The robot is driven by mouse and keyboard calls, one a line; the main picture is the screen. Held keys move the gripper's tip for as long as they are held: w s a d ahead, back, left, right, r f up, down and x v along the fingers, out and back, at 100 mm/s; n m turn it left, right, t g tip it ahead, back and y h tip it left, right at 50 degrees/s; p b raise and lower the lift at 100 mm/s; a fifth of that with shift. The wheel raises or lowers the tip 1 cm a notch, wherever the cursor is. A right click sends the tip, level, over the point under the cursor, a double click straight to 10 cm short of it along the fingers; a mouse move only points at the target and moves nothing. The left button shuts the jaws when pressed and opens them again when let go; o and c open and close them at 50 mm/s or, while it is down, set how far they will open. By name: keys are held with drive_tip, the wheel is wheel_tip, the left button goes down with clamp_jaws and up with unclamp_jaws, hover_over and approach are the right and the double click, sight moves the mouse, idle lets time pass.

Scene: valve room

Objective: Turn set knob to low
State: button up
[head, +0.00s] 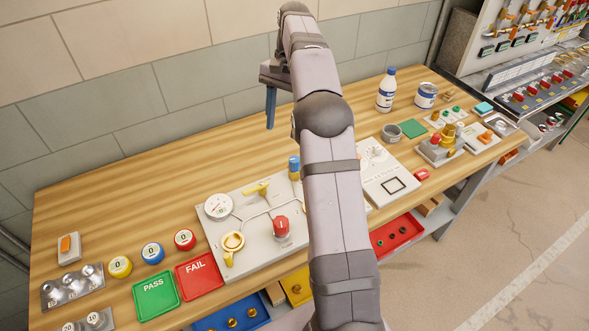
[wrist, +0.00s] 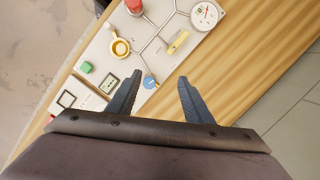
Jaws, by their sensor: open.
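A grey valve panel (head: 250,215) lies on the bench. A blue knob (head: 294,165) stands at its far right corner; in the wrist view the blue knob (wrist: 150,82) shows just beside the left fingertip. A second white panel (head: 385,195) to the right carries a pale round dial (head: 376,153) and a dark-framed display, partly behind my arm. I cannot read which control is marked set, or its low mark. My gripper (head: 270,125) is raised above the back of the bench, fingers pointing down. In the wrist view my gripper (wrist: 159,78) is open and empty, apart from the panel.
The valve panel also carries a gauge (head: 218,206), a yellow lever (head: 257,189), a yellow ring handle (head: 232,243) and a red knob (head: 281,227). A bottle (head: 386,90) and can (head: 426,95) stand at the back right. Bare wood lies behind the panel.

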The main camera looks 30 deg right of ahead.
sight(294, 159)
drive_tip(key=d+f+m, duration=0.1)
drive_tip(key=f+m, duration=0.2)
drive_tip(key=d+f+m+h, duration=0.1)
drive_tip(key=f+m, duration=0.2)
drive_tip(key=d+f+m+h, duration=0.1)
drive_tip(key=f+m, duration=0.2)
drive_tip(key=shift+s+d+t, duration=0.15)
drive_tip(key=shift+s+t, duration=0.05)
drive_tip(key=shift+t, duration=0.2)
drive_tip(key=shift+w+d+m, duration=0.15)
drive_tip(key=shift+w+m, duration=0.25)
drive_tip(key=shift+m, duration=0.7)
drive_tip(key=shift+f+p, duration=1.5)
drive_tip(key=shift+f, duration=2.1)
drive_tip(key=c, duration=1.1)
